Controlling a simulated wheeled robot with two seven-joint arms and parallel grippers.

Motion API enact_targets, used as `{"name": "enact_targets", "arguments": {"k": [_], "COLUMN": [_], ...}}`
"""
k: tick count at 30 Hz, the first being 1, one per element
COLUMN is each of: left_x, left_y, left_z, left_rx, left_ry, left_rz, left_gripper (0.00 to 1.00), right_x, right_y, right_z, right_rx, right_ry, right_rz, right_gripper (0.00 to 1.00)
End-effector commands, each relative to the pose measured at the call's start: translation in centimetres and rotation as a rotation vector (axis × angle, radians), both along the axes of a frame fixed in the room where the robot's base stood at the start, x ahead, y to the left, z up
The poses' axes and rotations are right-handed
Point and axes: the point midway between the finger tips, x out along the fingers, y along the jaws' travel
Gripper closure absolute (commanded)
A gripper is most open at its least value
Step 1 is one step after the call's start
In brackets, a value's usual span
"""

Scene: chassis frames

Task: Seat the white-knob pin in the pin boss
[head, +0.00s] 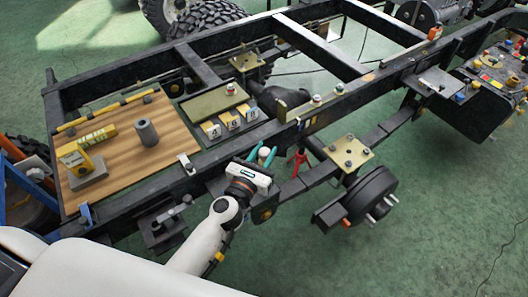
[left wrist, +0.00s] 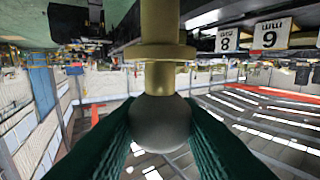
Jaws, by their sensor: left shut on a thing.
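My left gripper (head: 262,156) comes up from the bottom of the head view, beside the near frame rail. Its green fingers are shut on the knob of the white-knob pin (head: 264,152). In the left wrist view the round, greyish-white knob (left wrist: 160,122) is between the fingers. A short brass neck and a wide brass collar (left wrist: 152,53) join it to a thicker brass shaft (left wrist: 160,20), which runs out of the top of the picture. The shaft's far end is hidden. I cannot make out the pin boss or whether the pin is in it. My right gripper is not in view.
A black chassis frame (head: 118,78) fills the middle. A wooden board (head: 120,165) carries a grey cylinder (head: 147,133) and yellow tools. Numbered tags (head: 230,122) stand beyond the gripper, near an olive plate (head: 215,101). A brake drum (head: 372,192) is to the right. Green floor lies open at lower right.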

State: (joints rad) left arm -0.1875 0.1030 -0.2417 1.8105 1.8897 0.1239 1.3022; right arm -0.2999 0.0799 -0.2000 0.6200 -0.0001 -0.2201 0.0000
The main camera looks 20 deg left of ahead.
Motion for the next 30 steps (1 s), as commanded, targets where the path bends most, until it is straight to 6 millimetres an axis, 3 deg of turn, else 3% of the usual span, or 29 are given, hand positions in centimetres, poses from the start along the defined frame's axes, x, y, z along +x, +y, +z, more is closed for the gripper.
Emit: {"name": "enact_targets", "arguments": {"k": [16, 30], "left_x": [0.0, 0.0], "left_y": [0.0, 0.0], "left_z": [-1.5, -1.5], "left_rx": [-0.001, -0.001], "left_ry": [-0.001, -0.001], "left_rz": [0.0, 0.0], "left_gripper": [0.99, 0.99], "right_x": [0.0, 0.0], "right_y": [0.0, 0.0], "right_z": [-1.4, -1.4], "right_rx": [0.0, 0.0], "right_ry": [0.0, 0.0], "right_rz": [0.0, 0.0], "right_gripper": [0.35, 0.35]}}
